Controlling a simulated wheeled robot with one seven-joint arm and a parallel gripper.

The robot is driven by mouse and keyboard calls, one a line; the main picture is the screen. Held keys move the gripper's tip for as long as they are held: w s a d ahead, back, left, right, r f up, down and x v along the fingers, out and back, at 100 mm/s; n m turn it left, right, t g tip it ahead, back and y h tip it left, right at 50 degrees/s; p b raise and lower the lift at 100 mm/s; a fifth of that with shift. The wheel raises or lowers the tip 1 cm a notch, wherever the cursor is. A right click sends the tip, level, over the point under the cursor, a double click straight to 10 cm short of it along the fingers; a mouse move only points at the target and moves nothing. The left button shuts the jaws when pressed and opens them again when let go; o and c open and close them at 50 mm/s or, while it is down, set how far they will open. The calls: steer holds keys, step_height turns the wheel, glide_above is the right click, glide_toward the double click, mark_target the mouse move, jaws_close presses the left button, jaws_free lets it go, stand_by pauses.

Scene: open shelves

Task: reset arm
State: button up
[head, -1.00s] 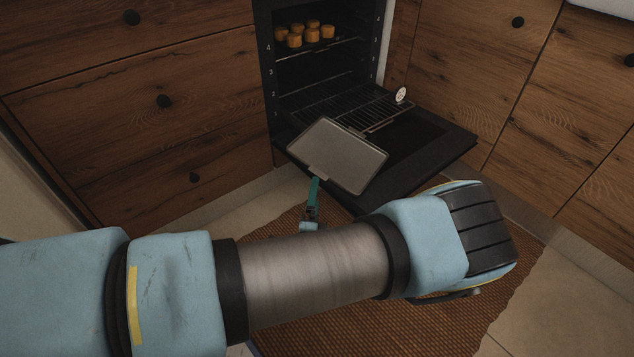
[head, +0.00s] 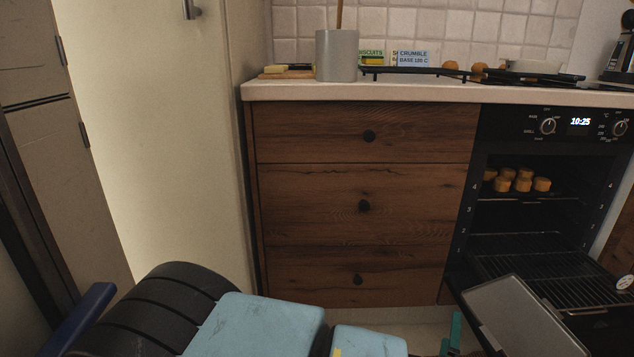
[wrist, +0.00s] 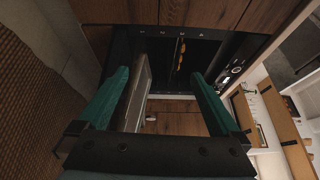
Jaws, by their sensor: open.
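My gripper (wrist: 160,73) is open, its two green fingers wide apart in the wrist view. A grey flat tray (head: 522,318) lies tilted over the open oven door at the lower right of the head view. One green finger shows just left of the tray there. In the wrist view the tray (wrist: 136,92) appears edge-on close to the left finger; I cannot tell whether they touch. My arm fills the lower left and bottom of the head view.
The open oven (head: 530,215) has several golden pastries (head: 520,182) on an upper rack and a lower rack (head: 545,278) with a round dial (head: 623,282). Wooden drawers (head: 365,205) stand left of it. The counter (head: 400,93) holds a grey pot (head: 337,56) and a black rack (head: 440,72).

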steer(key=w+a+r+n+g+y, duration=0.1)
steer(key=w+a+r+n+y, duration=0.4)
steer(key=a+y, duration=0.45)
steer(key=w+a+r+n+y, duration=0.4)
steer(key=w+a+n+y, duration=0.15)
steer(key=a+y, duration=0.35)
steer(key=s+a+r+n+g+h, duration=0.1)
steer(key=s+a+r+n+g, duration=0.15)
steer(key=a+g, duration=0.3)
steer(key=s+a+r+n+g, duration=0.1)
steer(key=a+n+g, duration=0.25)
steer(key=a, duration=0.25)
steer(key=s+a+r+n+g+h, duration=0.1)
steer(key=s+a+r+n+g, duration=0.15)
steer(key=a+g, duration=0.3)
steer(key=w+a+r+n+h+p, duration=0.1)
steer(key=r+n+h+p, duration=0.1)
steer(key=r+p, duration=1.1)
steer(key=w+a+r+n+t+h+p, duration=0.1)
steer(key=r+h+p, duration=0.4)
steer(key=r+p, duration=0.9)
step_height(320, 180, up, 9)
steer(key=shift+a+f+n, duration=0.1)
steer(key=shift+a+n, duration=0.4)
steer(key=shift+n, duration=0.2)
steer(key=shift+t, duration=0.25)
